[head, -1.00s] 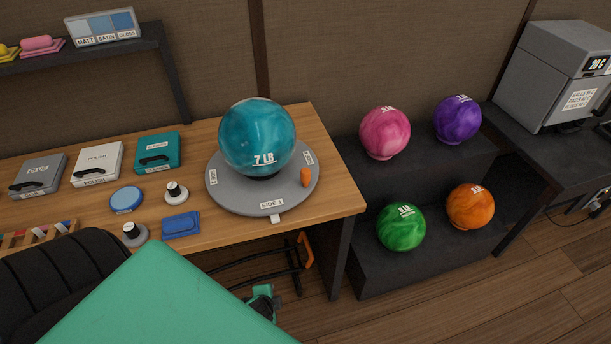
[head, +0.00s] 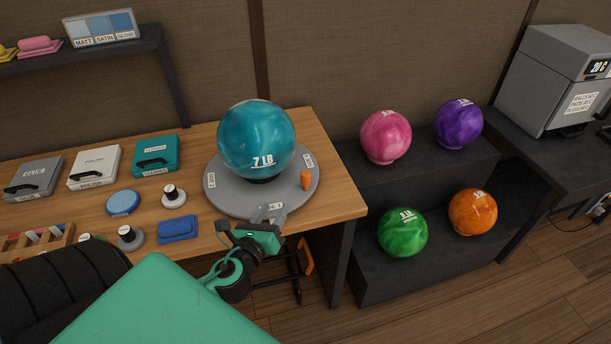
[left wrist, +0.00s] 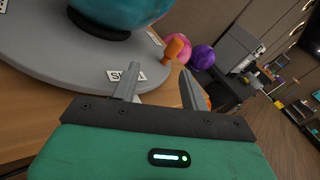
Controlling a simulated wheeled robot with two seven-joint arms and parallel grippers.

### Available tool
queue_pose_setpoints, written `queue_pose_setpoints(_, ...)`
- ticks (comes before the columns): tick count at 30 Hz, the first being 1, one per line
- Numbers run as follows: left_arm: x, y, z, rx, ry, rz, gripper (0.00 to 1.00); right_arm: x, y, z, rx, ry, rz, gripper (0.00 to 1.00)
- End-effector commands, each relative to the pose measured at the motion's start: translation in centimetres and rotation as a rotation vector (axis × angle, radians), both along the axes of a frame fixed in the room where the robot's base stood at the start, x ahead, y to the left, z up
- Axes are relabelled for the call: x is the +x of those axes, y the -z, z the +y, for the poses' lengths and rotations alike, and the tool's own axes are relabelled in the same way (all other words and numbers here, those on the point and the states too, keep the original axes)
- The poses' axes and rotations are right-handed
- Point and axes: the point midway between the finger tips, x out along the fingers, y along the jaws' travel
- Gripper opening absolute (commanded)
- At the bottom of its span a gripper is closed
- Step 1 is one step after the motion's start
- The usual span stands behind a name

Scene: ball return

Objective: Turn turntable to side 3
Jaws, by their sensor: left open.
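The grey round turntable (head: 225,196) sits on the wooden bench and carries a teal 7 LB ball (head: 256,140). An orange knob (head: 306,180) stands up on its right front part. A front label (head: 276,207), partly covered by my gripper, faces the bench's front edge; other labels lie at the left and right rim, too small to read surely. My left gripper (head: 268,213) is open and empty at the turntable's front rim. In the left wrist view its fingers (left wrist: 160,80) point toward the rim, with the orange knob (left wrist: 174,48) beyond them. My right gripper is out of view.
A blue cloth (head: 178,230), a blue round tin (head: 123,203) and several cases lie on the bench to the left. A dark stepped rack (head: 430,180) with several coloured balls stands at the right. The bench's right front corner is clear.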

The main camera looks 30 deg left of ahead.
Motion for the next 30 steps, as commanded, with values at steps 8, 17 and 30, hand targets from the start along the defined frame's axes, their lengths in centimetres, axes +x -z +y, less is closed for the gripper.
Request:
queue_pose_setpoints(8,1.2,-0.4,-1.0,0.362,0.144,-0.007,0.45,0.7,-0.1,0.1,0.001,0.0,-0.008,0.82)
queue_pose_setpoints(17,4.1,-0.7,-0.7,0.366,0.145,-0.009,0.45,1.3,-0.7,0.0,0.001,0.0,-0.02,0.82)
queue_pose_setpoints(30,10.7,-0.6,-0.2,0.363,0.142,-0.008,0.45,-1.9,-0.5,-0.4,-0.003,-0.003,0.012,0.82)
